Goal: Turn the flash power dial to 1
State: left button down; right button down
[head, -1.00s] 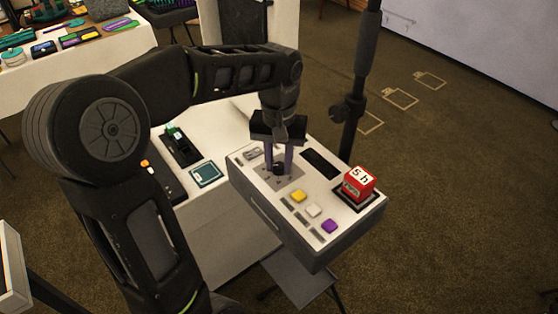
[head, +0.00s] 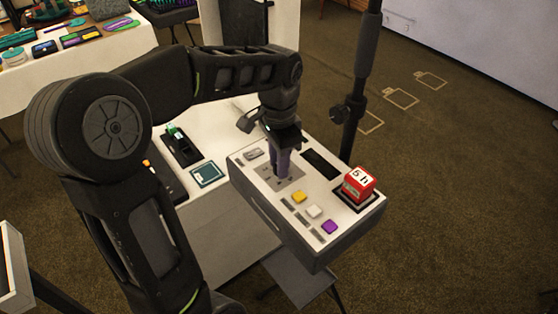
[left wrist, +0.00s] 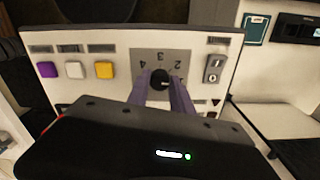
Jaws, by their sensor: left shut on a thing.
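The flash power dial is a small black knob (left wrist: 159,78) on a grey plate (left wrist: 148,57) with numbers around it, which appear upside down in the left wrist view. The 4, 3 and 2 can be read; the 1 is not clear beside the finger. A small pale mark on the knob seems to face right. My left gripper (head: 283,171) points down onto the control box (head: 262,206). Its two purple fingers are shut on the dial, one on each side. In the head view the fingers hide the dial. My right gripper is not in view.
On the same box are a rocker switch (left wrist: 213,68), yellow (head: 299,196), white (head: 314,211) and purple (head: 329,227) buttons, and a red block (head: 358,186) marked "5 h". A black pole (head: 354,110) stands just behind the box.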

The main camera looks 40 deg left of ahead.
pick_arm(q)
jog(key=shift+m, duration=0.8)
jog(key=c, duration=1.1)
grip_release()
jog(key=shift+r, duration=3.9)
